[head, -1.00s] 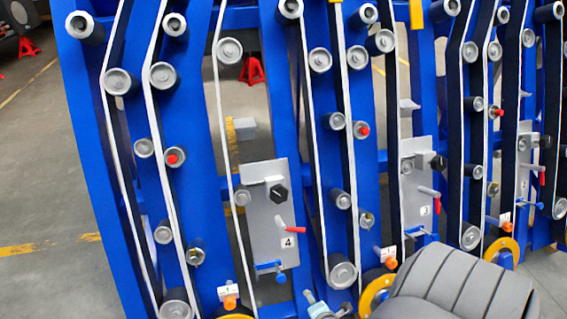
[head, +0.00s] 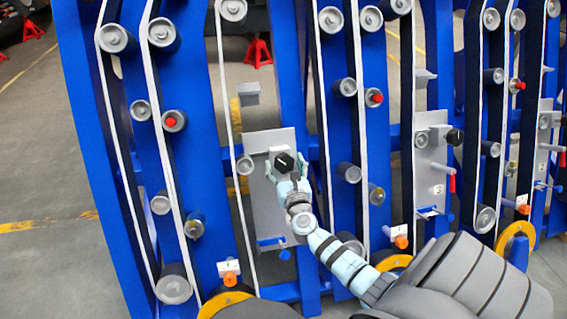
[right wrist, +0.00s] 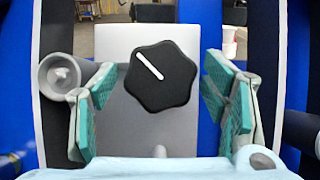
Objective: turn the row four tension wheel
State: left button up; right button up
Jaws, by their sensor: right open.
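The row four tension wheel is a black lobed knob with a white line (head: 284,162) on a grey plate (head: 257,205). It also shows in the right wrist view (right wrist: 176,88), its white line slanting from upper left to lower right. My right gripper (head: 286,172) is open at the wheel, with one finger on each side. In the right wrist view, the green pads of the right gripper (right wrist: 158,75) flank the wheel with visible gaps on both sides. The plate's number 4 and red lever are hidden behind my right arm. My left gripper is not in view.
A grey roller (head: 245,165) sits just left of the plate, with a white-edged belt beside it. Open floor (head: 40,265) lies left of the frame.

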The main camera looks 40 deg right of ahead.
jog(key=shift+w+d, duration=0.35)
jog(key=shift+w, duration=0.25)
jog(key=shift+c, duration=0.5)
jog(key=c, duration=1.1)
